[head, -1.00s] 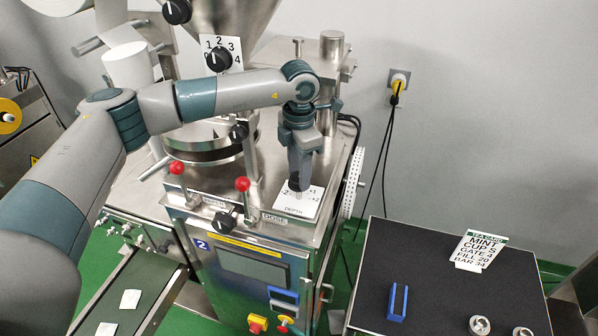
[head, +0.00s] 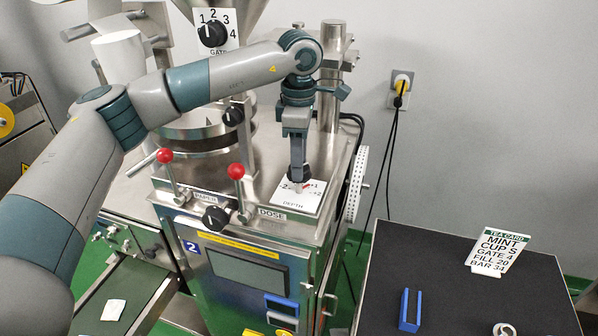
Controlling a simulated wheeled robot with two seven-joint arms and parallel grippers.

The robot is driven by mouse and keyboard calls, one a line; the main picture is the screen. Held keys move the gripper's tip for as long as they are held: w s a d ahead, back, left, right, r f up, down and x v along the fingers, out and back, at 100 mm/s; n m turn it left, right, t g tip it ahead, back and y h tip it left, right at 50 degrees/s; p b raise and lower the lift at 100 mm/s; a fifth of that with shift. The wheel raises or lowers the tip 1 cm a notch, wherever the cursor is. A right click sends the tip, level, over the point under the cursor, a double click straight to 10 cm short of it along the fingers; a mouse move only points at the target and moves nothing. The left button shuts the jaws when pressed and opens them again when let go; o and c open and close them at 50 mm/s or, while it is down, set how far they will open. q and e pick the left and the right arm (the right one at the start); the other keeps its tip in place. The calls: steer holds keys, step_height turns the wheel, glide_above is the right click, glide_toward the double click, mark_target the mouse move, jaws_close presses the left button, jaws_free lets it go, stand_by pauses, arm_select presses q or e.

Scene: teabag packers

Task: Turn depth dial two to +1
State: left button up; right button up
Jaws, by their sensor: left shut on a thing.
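The depth dial is a small dark knob (head: 299,173) on a white plate (head: 298,199) marked DEPTH. The plate lies on the steel top of the packer with the blue "2" label (head: 192,247). The marks -2, +1 and +2 show on the plate; the others are hidden. My left gripper (head: 298,168) points straight down from above and is shut on the knob. The fingers partly cover the knob, so the exact setting of its pointer cannot be told. My right gripper is not in view.
Two red-tipped levers (head: 236,171) and the black dose knob (head: 215,217) stand left of the plate. A black table (head: 450,270) at right holds a tea card (head: 499,252) and a blue block (head: 409,310). A gate dial (head: 212,33) is behind the arm.

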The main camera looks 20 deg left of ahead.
arm_select(q)
steer(key=shift+m+b, duration=0.35)
steer(key=shift+m, duration=0.05)
steer(key=shift+r, duration=0.1)
steer(key=o, duration=1.1)
steer(key=shift+c, duration=0.2)
steer(key=shift+r+b, duration=0.35)
steer(key=shift+r, duration=0.25)
step_height(320, 180, up, 16)
steer(key=b, duration=0.3)
steer(key=shift+b, duration=0.3)
